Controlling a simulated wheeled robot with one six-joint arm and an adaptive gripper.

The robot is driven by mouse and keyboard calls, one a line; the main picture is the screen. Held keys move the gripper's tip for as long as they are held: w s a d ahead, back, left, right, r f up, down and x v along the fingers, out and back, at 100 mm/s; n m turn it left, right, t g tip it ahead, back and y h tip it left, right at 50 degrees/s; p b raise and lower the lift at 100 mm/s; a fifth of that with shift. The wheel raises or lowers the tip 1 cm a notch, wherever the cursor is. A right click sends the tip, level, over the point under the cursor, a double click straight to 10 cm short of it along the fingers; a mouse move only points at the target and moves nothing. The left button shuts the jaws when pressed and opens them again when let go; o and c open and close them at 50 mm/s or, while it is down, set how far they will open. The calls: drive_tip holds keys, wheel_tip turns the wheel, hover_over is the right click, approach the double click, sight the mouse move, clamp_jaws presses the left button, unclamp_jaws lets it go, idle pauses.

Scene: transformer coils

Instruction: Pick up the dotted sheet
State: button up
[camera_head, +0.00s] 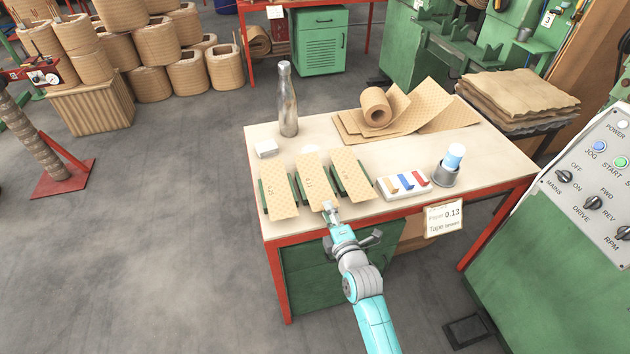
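Three tan sheets lie side by side on dark green holders on the table: a left sheet (279,190), a middle sheet (316,180) and a right sheet (350,174). Each carries small dark marks, too small here to tell which one is dotted. Larger tan sheets (436,100) with a fine pattern lie at the back under a paper roll (376,106). My gripper (331,206) is at the near end of the middle sheet, close to the right one. Its fingers are too small to show whether they are open or holding the sheet's edge.
The table (490,160) also holds a steel bottle (287,100), a small white block (266,148), a tray with coloured pieces (402,185) and a cup with a blue-white roll (446,172). A sign (443,219) hangs at the front edge. A control panel (590,190) stands at right.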

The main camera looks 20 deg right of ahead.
sight(324, 210)
drive_tip(key=shift+w+f, duration=0.15)
drive_tip(key=shift+w, duration=1)
drive_tip(key=shift+w+f, duration=0.1)
drive_tip(key=shift+w, duration=1.05)
drive_tip(key=shift+c, duration=0.2)
clamp_jaws()
